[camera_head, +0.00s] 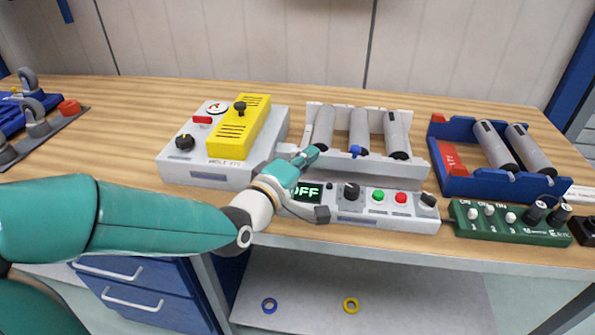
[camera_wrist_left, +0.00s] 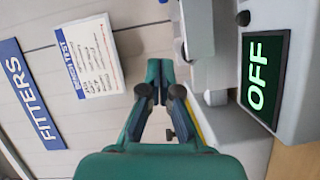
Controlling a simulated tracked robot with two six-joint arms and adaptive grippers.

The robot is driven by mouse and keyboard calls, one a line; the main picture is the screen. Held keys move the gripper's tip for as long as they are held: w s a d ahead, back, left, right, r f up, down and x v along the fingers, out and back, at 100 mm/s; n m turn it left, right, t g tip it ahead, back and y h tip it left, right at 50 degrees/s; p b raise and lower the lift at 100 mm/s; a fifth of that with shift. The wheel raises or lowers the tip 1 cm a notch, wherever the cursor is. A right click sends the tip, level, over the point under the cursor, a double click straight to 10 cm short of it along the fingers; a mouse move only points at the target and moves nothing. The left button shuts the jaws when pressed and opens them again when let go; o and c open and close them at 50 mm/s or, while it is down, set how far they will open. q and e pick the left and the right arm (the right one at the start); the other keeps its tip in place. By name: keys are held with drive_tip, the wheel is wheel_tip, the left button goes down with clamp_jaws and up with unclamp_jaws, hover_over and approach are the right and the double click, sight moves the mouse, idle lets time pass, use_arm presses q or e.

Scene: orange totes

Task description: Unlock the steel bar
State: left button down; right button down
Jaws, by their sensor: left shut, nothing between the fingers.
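Several grey steel bars (camera_head: 358,130) lie side by side in a white rack (camera_head: 415,165) at the middle of the bench. A small blue handle (camera_head: 357,152) sits at the rack's front edge, below the middle bar; I cannot tell its lock state. My left gripper (camera_head: 312,152) reaches in from the left, in front of the rack's left side. It is shut and empty, its tip left of the blue handle and apart from it. Its closed fingers also show in the left wrist view (camera_wrist_left: 166,68). My right gripper is not in view.
A control box with an "OFF" display (camera_wrist_left: 265,78) and knobs (camera_head: 351,192) stands before the rack. A grey box with a yellow unit (camera_head: 240,125) is left. A blue tray (camera_head: 480,186) with two bars and a green switch box (camera_head: 510,235) are right.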

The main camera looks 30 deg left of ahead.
use_arm(q)
drive_tip(key=shift+s+a+r, duration=0.1)
drive_tip(key=shift+s, duration=1.8)
